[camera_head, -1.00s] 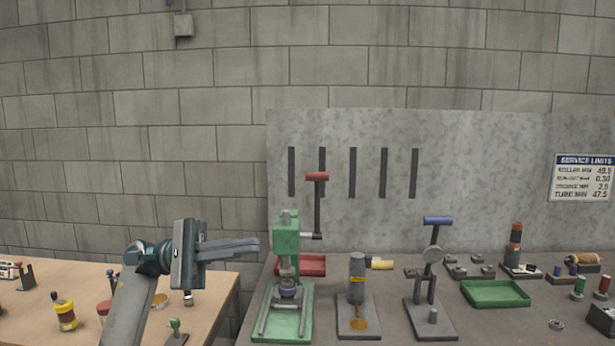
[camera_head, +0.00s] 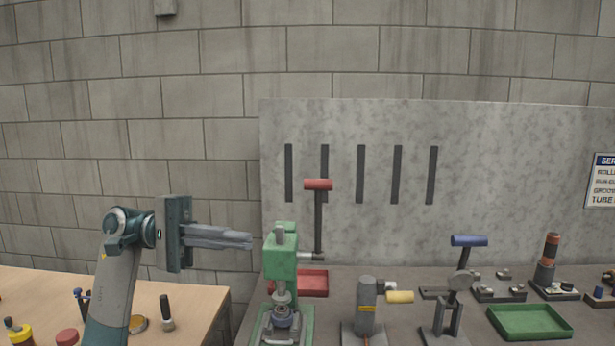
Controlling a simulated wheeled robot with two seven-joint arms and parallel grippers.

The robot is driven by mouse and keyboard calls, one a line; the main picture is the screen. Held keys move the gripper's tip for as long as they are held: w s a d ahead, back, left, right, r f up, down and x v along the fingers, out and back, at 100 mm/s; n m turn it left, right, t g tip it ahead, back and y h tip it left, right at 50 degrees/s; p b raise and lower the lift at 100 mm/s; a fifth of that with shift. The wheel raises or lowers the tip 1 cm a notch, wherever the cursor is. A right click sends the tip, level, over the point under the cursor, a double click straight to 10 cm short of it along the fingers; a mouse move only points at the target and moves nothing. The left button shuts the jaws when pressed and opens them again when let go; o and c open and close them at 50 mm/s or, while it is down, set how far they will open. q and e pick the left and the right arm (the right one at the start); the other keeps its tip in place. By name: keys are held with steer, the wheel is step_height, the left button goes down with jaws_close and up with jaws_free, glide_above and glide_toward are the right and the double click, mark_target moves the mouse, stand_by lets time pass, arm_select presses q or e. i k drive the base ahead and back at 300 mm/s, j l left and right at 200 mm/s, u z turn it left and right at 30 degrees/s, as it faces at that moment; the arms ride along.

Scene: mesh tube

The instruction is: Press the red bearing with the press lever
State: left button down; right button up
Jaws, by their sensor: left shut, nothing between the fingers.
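The green press (camera_head: 281,250) stands on the grey bench, left of its middle. Its lever rises upright on the right side and ends in a red handle (camera_head: 318,184). A round grey metal part (camera_head: 282,318) sits under the ram on the press base; I cannot make out a red bearing there. My left gripper (camera_head: 250,241) is shut and empty, pointing right, with its fingertips just left of the press head and below the red handle. I cannot tell the depth gap. My right gripper is not in view.
A red tray (camera_head: 312,283) lies behind the press. Right of it stand a grey post tool (camera_head: 366,305) with a yellow handle, a blue-handled tool (camera_head: 468,241) and a green tray (camera_head: 530,322). A wooden table (camera_head: 190,300) with small tools is at left.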

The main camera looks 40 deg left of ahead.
mark_target(318, 186)
steer(key=i+j, duration=0.95)
steer(key=i, duration=0.05)
